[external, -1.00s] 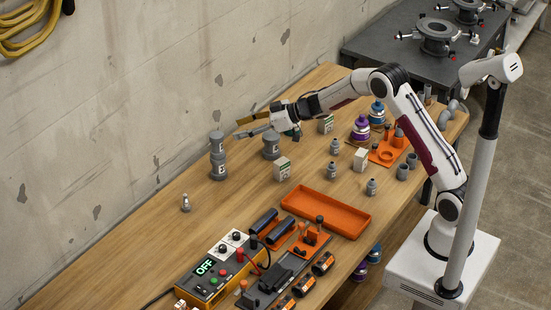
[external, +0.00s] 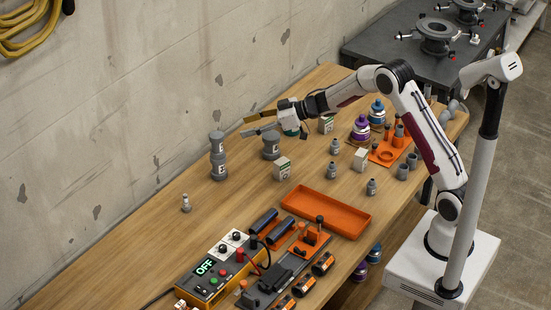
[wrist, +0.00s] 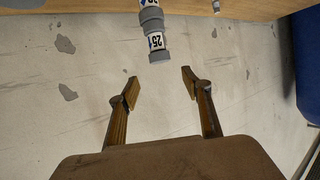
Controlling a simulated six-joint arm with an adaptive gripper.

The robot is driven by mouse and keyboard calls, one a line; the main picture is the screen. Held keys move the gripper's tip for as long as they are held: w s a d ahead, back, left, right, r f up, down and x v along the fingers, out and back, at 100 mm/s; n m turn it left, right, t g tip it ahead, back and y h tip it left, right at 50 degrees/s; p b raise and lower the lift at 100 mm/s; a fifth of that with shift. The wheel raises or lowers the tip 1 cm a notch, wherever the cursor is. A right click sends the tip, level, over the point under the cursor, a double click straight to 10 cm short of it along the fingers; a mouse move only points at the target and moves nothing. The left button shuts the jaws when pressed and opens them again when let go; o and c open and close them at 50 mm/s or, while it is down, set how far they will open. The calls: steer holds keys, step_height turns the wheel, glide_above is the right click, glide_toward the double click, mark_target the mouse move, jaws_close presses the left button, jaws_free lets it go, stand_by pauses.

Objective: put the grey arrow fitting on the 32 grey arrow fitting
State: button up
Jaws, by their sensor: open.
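A two-part grey stack stands upright near the wall. Its upper grey fitting (external: 217,142) rests on a lower grey fitting (external: 219,168). In the wrist view the upper fitting (wrist: 157,45) appears upside down with a white label reading 25 and a blue mark. The lower fitting's label is cut off at the top edge, so its number cannot be read there. My gripper (external: 243,127) is open and empty, to the right of the stack and apart from it. In the wrist view the gripper fingers (wrist: 160,77) are spread, with the stack beyond their tips.
Another grey fitting (external: 271,147) stands below my gripper. A small grey fitting (external: 186,203) stands at left front. An orange tray (external: 327,210) and a power unit (external: 213,270) lie nearer the front. The wall (external: 150,100) is close behind.

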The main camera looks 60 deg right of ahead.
steer(key=shift+r, duration=0.1)
steer(key=s+d+r+m+h, duration=0.3)
steer(key=s+d+r+h, duration=0.1)
steer(key=s+r, duration=0.5)
steer(key=s+d+r+m+h, duration=0.2)
steer(key=s+d+r+h, duration=0.15)
steer(key=s+r, duration=0.5)
steer(key=s+a+f+g, duration=0.2)
steer(key=s, duration=0.9)
steer(key=s+a+f+g, duration=0.2)
steer(key=s+a, duration=0.1)
steer(key=s, duration=0.9)
steer(key=s+a+f+m+g, duration=0.1)
steer(key=s+a+f+g, duration=0.1)
steer(key=s, duration=1)
steer(key=shift+s+a+f+y, duration=0.15)
steer(key=shift+a+f+y, duration=0.25)
steer(key=shift+a, duration=0.2)
